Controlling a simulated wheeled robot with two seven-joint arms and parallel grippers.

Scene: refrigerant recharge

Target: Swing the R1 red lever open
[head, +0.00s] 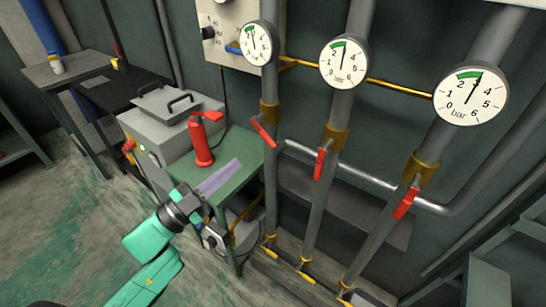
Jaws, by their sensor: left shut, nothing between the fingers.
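Three red levers sit on brass valves on grey vertical pipes: a left lever (264,134), a middle lever (319,163) and a right lever (405,203). No R1 label is readable, so I cannot tell which is R1. My left gripper (234,167) is shut and empty, over the green table, left of the left lever and apart from all three. My right gripper is not in view.
A red extinguisher-like bottle (202,142) stands on the green table (238,150) close to my left gripper. A grey machine (160,120) stands behind. Round gauges (344,62) and thin yellow pipes (400,88) are above the levers. A grey horizontal pipe (350,180) crosses lower down.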

